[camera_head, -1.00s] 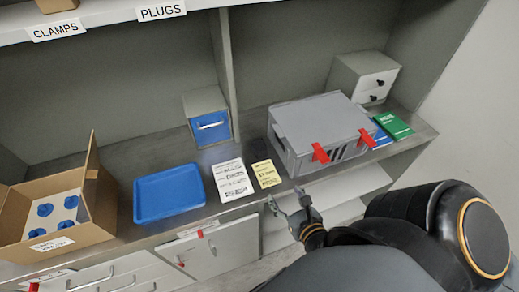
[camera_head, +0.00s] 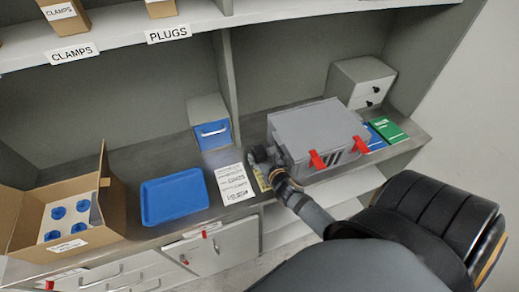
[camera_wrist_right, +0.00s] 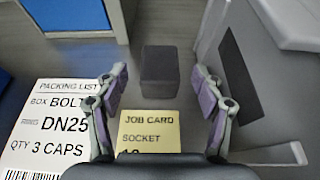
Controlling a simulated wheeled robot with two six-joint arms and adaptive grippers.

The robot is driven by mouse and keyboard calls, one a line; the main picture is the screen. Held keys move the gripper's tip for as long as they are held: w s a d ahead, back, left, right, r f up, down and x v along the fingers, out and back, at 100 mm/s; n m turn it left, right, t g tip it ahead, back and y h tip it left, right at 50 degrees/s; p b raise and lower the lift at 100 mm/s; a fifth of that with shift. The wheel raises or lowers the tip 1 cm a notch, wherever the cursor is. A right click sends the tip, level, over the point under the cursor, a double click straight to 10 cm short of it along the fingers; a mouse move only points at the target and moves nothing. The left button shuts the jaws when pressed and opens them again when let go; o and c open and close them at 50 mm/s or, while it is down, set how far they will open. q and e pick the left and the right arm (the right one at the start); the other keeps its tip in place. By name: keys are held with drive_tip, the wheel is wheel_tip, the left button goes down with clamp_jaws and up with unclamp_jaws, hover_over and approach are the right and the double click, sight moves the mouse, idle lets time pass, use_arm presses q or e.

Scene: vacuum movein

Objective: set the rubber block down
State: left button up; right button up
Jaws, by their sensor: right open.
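The dark rubber block (camera_wrist_right: 160,72) stands on the grey counter just beyond the yellow job card (camera_wrist_right: 150,132) in the right wrist view. My right gripper (camera_wrist_right: 159,88) is open, its two fingers apart on either side of the block's line, with the block ahead of them and not gripped. In the head view my right gripper (camera_head: 262,158) is over the job card beside the grey case and largely covers the block. My left gripper is not in view.
The grey case (camera_head: 318,128) with red latches stands close on the right. A white packing list (camera_head: 234,184), a blue tray (camera_head: 174,197) and an open carton (camera_head: 112,200) lie to the left. A blue-fronted drawer box (camera_head: 213,133) stands behind.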

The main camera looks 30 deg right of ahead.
sight(257, 148)
drive_tip(key=shift+w+d+r, duration=0.1)
drive_tip(key=shift+w, duration=0.3)
drive_tip(key=x, duration=0.5)
drive_tip(key=shift+w, duration=0.1)
drive_tip(key=shift+c, duration=1.7)
clamp_jaws()
drive_tip(key=r+p, duration=0.2)
drive_tip(key=p, duration=0.1)
drive_tip(key=r+p, duration=0.2)
drive_tip(key=p, duration=0.1)
drive_tip(key=shift+s+r, duration=0.25)
drive_tip(key=s+a+r+p, duration=0.6)
drive_tip(key=s+r+p, duration=0.2)
drive_tip(key=s, duration=0.4)
drive_tip(key=shift+a+p, duration=0.2)
drive_tip(key=shift+p, duration=0.1)
